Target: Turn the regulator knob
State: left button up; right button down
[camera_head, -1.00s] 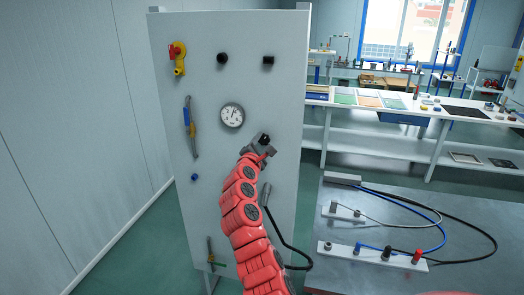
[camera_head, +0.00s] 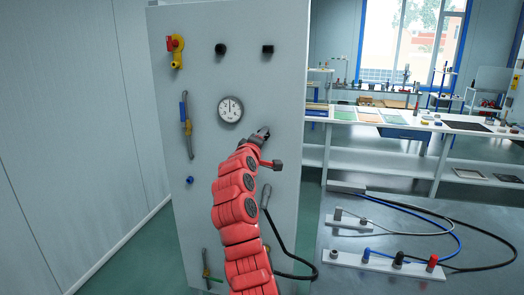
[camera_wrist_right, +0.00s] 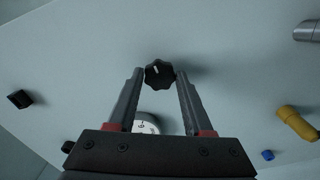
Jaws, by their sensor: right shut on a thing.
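The regulator knob (camera_wrist_right: 159,73) is black and lobed, with a pale mark on its face. In the right wrist view it sits between the fingertips of my right gripper (camera_wrist_right: 160,75), which is shut on it. In the head view the right gripper (camera_head: 263,133) is at the panel (camera_head: 285,60), just right of and below the round gauge (camera_head: 230,109), and hides the knob. The gauge is partly covered by the gripper body in the wrist view (camera_wrist_right: 146,125). My left gripper is out of view.
The panel carries a yellow and red valve (camera_head: 176,50), two black knobs or buttons (camera_head: 221,49) and a blue-handled lever (camera_head: 186,130). A black cable (camera_head: 276,235) hangs beside my right arm. A grey table (camera_head: 420,215) with cables stands at right.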

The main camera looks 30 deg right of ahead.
jog(key=m+b, duration=0.6)
jog(key=m, duration=0.3)
jog(key=m+b, duration=0.6)
jog(key=m, duration=0.3)
jog(key=shift+w+a+f+m, duration=0.15)
jog(key=shift+w+f+m, duration=0.05)
jog(key=shift+m, duration=0.1)
dwell(0.4)
jog(key=shift+c, duration=1.5)
grip_release()
